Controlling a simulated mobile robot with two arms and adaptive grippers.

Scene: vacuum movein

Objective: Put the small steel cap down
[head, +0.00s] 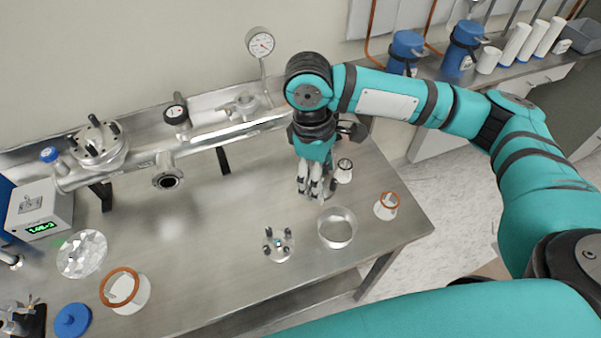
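My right gripper (317,196) points down over the right part of the steel table (220,215), its fingers close together. I cannot tell whether anything is between them, or whether the fingertips touch the table. I cannot make out a small steel cap for certain. A small pale cylinder with a dark top (344,171) stands just right of the gripper. A small steel disc with several dark upright posts (279,245) lies in front of the gripper, to its left. My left gripper is not in view.
A steel pipe assembly with a gauge (160,165) runs along the back. A bigger copper-ringed piece (124,291) and a blue lid (72,320) are at left. The table's middle is clear.

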